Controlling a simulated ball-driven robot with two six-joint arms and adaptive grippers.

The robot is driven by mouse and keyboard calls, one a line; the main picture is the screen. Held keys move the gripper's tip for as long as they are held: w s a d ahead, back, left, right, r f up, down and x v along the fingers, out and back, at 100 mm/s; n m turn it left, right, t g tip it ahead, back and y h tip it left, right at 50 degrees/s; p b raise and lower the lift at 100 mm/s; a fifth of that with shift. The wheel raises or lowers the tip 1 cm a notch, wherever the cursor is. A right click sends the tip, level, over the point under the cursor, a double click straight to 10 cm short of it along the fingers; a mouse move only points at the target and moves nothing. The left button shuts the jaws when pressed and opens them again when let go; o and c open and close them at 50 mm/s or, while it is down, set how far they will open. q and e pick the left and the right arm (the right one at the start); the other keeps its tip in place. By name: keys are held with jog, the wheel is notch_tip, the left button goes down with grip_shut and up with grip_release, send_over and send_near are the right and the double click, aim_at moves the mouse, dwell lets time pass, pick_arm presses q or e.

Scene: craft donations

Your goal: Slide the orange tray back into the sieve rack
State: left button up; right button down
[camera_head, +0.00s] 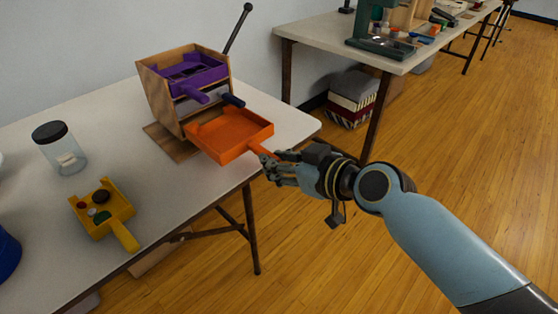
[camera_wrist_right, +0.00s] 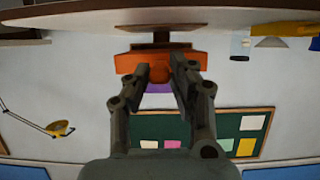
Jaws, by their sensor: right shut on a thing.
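The orange tray (camera_head: 232,134) is at the front of the wooden sieve rack (camera_head: 160,98), below the purple tray (camera_head: 192,78). Its back end meets the rack's lower front, and most of it sticks out; I cannot tell how far the back is inside. My right gripper (camera_head: 268,165) is shut on the tray's handle, which points toward the table's right edge. In the right wrist view my gripper (camera_wrist_right: 159,76) has its fingers on both sides of the orange handle, with the orange tray (camera_wrist_right: 128,62) beyond. My left gripper is not in view.
A yellow tray (camera_head: 101,208) with small round items and a clear jar with a dark lid (camera_head: 60,150) stand left on the white table (camera_head: 190,195). A dark-handled thing (camera_head: 233,101) sticks out by the rack.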

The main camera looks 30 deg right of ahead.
aim_at(267, 153)
jog(key=shift+w, duration=0.1)
dwell(0.3)
jog(key=shift+w+a+f+b, duration=0.1)
jog(key=shift+w+a+b, duration=0.15)
jog(key=shift+w, duration=0.45)
jog(key=shift+w+a+b, duration=0.1)
jog(key=shift+w+a, duration=0.15)
jog(key=shift+w, duration=0.4)
jog(key=shift+w+a+b, duration=0.2)
jog(key=shift+w+a, duration=0.1)
jog(key=shift+w, duration=0.55)
jog(key=shift+w+a+b, duration=0.15)
jog(key=shift+w+a, duration=0.15)
jog(key=shift+w, duration=0.5)
jog(key=shift+w, duration=0.1)
